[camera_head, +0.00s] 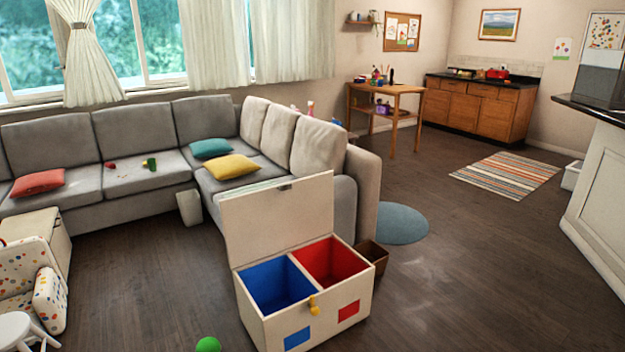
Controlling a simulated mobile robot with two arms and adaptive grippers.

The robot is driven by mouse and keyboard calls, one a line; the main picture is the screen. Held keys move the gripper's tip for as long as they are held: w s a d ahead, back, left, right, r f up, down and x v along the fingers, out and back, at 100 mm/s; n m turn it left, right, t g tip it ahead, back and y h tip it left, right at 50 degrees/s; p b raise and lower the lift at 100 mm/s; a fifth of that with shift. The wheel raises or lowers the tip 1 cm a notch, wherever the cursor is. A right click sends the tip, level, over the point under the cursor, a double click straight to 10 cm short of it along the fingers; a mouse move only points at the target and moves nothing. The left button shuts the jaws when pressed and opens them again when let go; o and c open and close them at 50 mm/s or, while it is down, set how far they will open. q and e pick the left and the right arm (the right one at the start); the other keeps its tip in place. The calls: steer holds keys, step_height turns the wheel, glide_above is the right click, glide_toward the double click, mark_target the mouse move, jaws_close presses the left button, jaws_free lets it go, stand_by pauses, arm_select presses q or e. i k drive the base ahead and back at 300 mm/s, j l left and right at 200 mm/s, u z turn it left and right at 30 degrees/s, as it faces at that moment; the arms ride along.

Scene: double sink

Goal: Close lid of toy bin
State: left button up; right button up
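The toy bin (258,333) is a cream box on the floor, right of the picture's centre bottom. Its lid (277,217) stands open, raised upright at the back edge. Inside are a blue compartment (275,284) on the left and a red compartment (325,262) on the right; both look empty from here. The front has a blue square, a red square and a yellow knob-like piece (313,305). Neither of my grippers shows in the head view.
A green ball (208,344) lies left of the bin. A small brown box (372,257) stands close to its right. A grey sofa (145,178) is behind. A polka-dot chair (48,298) and white stool (20,331) are at left.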

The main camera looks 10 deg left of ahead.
mark_target(259, 224)
steer(key=j+z, duration=0.3)
steer(key=j, duration=1.05)
steer(key=j+z, duration=0.25)
steer(key=j, duration=1.1)
steer(key=i+j+z, duration=0.2)
steer(key=j, duration=0.3)
steer(key=i+j+z, duration=0.25)
steer(key=j, duration=0.3)
steer(key=j+z, duration=0.2)
steer(key=j, duration=0.35)
steer(key=i+j+z, duration=0.2)
steer(key=j, duration=0.4)
steer(key=k, duration=0.1)
